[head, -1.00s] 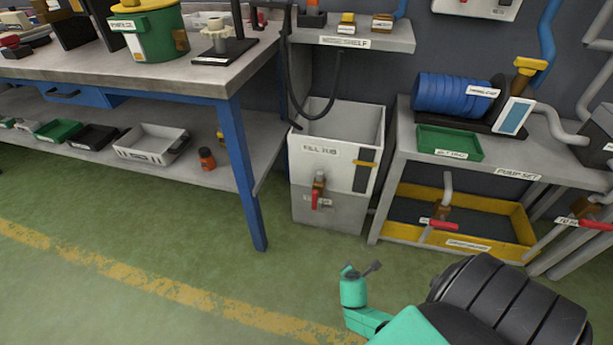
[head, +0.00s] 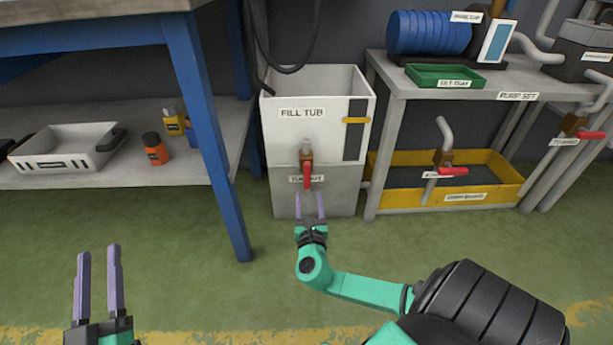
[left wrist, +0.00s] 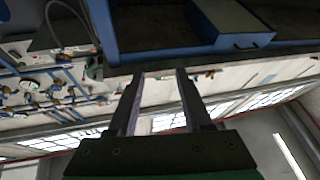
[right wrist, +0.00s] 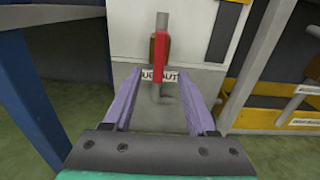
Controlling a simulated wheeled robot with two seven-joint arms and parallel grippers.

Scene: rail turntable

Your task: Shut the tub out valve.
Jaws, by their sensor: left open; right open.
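The tub out valve (head: 306,157) sits on the front of the white and grey fill tub (head: 275,150). It has a brass body and a red lever (head: 308,175) hanging straight down in front of the "TUB OUT" label. The lever also shows upright in the right wrist view (right wrist: 160,58), between and beyond the fingertips. My right gripper (head: 310,203) is open and empty, just below and in front of the lever; I see no contact. My left gripper (head: 99,256) is open and empty at the lower left, far from the tub.
A workbench with a blue leg (head: 208,130) stands left of the tub. Its lower shelf holds a white bin (head: 66,150) and an orange bottle (head: 155,149). On the right, the pump stand has a yellow tray (head: 490,165) and another red-levered valve (head: 453,171). Green floor is clear in front.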

